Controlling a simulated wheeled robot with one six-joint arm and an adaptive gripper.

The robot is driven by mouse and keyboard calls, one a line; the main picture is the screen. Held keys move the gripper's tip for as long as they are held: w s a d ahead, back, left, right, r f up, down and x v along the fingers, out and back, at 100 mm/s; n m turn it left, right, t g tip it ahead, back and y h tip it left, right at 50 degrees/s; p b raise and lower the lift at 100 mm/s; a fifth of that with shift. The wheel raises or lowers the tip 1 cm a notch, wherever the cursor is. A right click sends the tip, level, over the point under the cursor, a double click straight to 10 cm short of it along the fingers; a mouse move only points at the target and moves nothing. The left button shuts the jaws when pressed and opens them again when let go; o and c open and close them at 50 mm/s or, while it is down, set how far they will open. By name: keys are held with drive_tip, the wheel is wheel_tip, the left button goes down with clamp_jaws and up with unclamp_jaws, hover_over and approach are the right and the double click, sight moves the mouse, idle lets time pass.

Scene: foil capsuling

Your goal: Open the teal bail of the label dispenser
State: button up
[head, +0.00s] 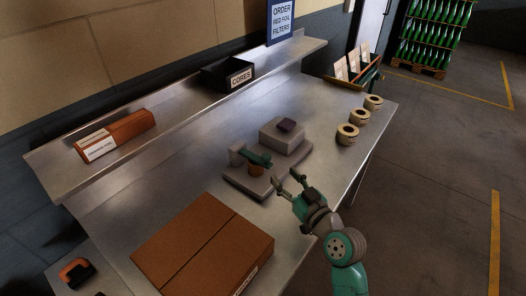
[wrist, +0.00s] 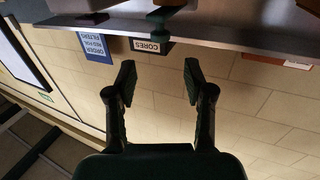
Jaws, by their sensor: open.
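The label dispenser (head: 270,172) is a grey unit with a raised block at its back right, standing on the steel bench. My gripper (head: 290,183) is open and empty, just right of and in front of the dispenser, apart from the bail. In the wrist view the two fingers (wrist: 158,80) are spread wide with nothing between them. A teal piece, probably the bail, shows at the top edge of the wrist view (wrist: 165,14).
A closed cardboard box (head: 205,250) takes up the bench's near left. Several label rolls (head: 347,134) stand along the right edge. The shelf behind holds a black CORES bin (head: 227,75) and an orange-brown box (head: 116,136). Bare steel lies left of the dispenser.

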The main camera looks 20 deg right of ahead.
sight(269, 159)
drive_tip(key=x, duration=1)
drive_tip(key=shift+w, duration=0.25)
clamp_jaws()
